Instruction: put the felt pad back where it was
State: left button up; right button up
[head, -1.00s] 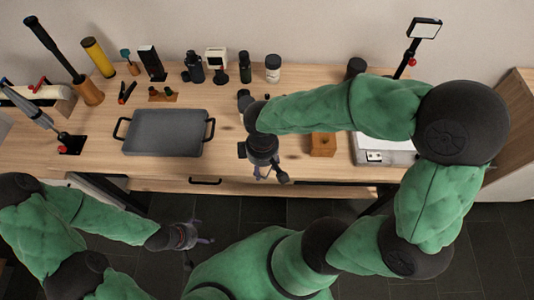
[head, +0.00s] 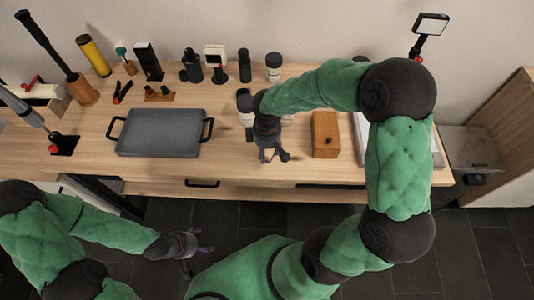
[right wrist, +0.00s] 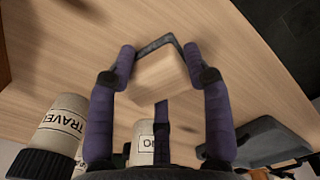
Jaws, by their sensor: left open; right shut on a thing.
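My right gripper (head: 274,156) is over the front part of the wooden table (head: 230,172), between the grey tray and a wooden box. In the right wrist view its purple fingers (right wrist: 161,70) are shut on a pale beige piece, which seems to be the felt pad (right wrist: 163,78). Dark edges frame the piece at the fingertips. It stands out only faintly from the wood behind it, and I cannot make it out in the head view. My left gripper (head: 198,250) is open and empty, low in front of the table over the dark floor.
The grey tray (head: 158,133) lies left of my right gripper. The wooden box (head: 325,135) stands to its right. Labelled jars, one (head: 273,68) at the back and one marked TRAVEL (right wrist: 62,125), stand near my right wrist. Bottles and tools line the back edge.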

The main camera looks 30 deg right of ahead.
jog(key=shift+f, duration=0.6)
jog(key=shift+f, duration=0.1)
jog(key=shift+f, duration=0.15)
jog(key=o, duration=1.1)
notch_tip(320, 180, up, 12)
jog(key=p, duration=0.4)
jog(key=shift+r, duration=0.25)
